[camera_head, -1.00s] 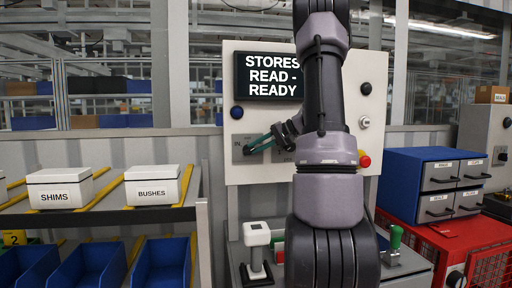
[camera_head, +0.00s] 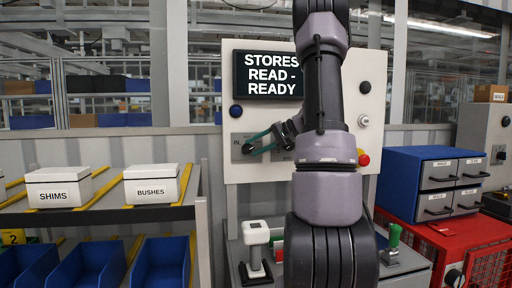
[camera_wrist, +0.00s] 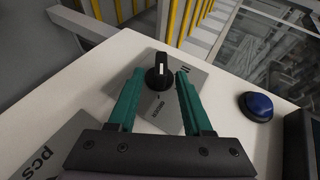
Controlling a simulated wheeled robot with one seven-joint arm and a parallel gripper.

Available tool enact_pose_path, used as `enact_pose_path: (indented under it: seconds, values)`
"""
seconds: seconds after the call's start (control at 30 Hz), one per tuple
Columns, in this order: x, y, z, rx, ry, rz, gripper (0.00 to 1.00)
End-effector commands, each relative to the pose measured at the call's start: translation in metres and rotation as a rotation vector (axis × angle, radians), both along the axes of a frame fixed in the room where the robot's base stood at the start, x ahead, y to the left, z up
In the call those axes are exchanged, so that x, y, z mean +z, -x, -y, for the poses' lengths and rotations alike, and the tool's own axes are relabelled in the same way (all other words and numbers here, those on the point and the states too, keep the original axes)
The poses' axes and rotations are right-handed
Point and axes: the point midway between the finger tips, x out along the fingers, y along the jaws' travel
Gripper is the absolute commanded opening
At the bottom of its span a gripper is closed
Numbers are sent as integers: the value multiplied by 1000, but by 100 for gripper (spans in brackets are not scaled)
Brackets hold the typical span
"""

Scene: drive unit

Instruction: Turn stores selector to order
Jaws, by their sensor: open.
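The stores selector is a black knob with a white pointer line (camera_wrist: 159,72) on a grey plate (camera_wrist: 174,104) in the wrist view. My gripper (camera_wrist: 157,78) has two green fingers, open, one on each side of the knob with gaps showing. In the head view my gripper (camera_head: 250,145) is at the grey plate on the white panel (camera_head: 230,170), and my arm hides part of the panel.
A blue button (camera_wrist: 260,105) sits beside the selector plate. A red button (camera_head: 364,160) and a key switch (camera_head: 364,121) are on the panel's right. Bins marked SHIMS (camera_head: 60,187) and BUSHES (camera_head: 152,184) stand left. A blue drawer cabinet (camera_head: 420,165) stands right.

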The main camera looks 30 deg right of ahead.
Motion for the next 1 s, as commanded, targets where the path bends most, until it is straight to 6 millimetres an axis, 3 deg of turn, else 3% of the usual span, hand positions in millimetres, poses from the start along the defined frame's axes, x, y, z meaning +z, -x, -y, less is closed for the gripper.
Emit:
enact_pose_path:
  seconds: [0.5, 0.7, 1.0]
  values:
    - [39, 52, 60, -5, 1, 2, 50]
    - [47, 62, 71, -2, 0, 0, 50]
    - [48, 63, 72, -1, 0, 0, 50]
